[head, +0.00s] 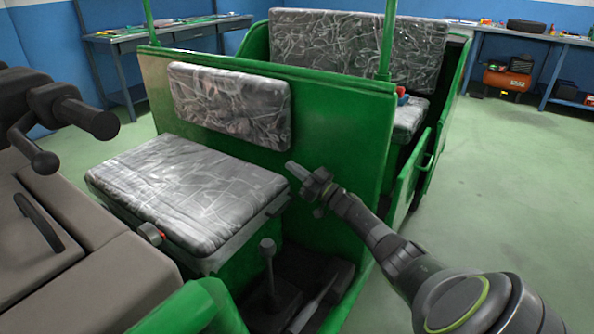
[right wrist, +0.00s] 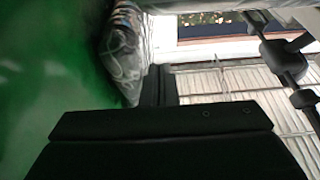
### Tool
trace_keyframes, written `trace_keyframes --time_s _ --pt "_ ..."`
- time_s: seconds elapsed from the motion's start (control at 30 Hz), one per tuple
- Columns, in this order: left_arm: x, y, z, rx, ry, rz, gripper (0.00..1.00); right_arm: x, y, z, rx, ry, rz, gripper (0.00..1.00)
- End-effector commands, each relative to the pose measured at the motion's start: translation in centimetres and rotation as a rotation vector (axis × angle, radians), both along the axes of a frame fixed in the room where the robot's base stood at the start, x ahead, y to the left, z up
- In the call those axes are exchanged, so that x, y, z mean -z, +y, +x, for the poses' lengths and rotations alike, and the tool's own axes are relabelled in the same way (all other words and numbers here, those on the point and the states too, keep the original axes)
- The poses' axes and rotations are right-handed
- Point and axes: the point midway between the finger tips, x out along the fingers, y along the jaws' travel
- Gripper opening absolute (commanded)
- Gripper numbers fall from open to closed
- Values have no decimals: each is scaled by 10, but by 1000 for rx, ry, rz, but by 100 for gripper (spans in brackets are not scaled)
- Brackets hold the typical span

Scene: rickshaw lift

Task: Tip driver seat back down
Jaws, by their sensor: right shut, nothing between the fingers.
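The driver seat cushion (head: 185,190), wrapped in crinkled clear plastic, lies about flat on its base in the head view. The padded driver backrest (head: 230,103) is fixed on the green panel behind it. My right gripper (head: 294,168) is shut and empty, beside the cushion's rear right corner and in front of the green panel. I cannot tell whether it touches the cushion. The right wrist view shows a plastic-wrapped pad (right wrist: 124,50) beside a blurred green surface, with the dark gripper body below. My left gripper is not in view.
A lever (head: 268,265) stands right of the seat base. Handlebars (head: 75,110) are at the left. The passenger bench (head: 360,45) is behind the green panel (head: 330,120). Open floor (head: 510,170) lies at the right.

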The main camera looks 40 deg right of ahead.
Motion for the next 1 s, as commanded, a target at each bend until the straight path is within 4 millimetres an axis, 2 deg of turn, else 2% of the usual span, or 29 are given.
trace_keyframes --time_s 0.2,0.43,0.63,0.87,1.0 --pt "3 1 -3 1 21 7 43 16 -14 -45 -1 1 -1 0" --pt "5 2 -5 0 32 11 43 28 -25 -78 -2 -2 0 0" --pt "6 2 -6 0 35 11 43 31 -29 -89 -1 -3 -1 0" --pt "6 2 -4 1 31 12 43 32 -29 -90 -1 -3 0 0" --pt "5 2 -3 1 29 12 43 42 -21 -89 29 27 -1 0"
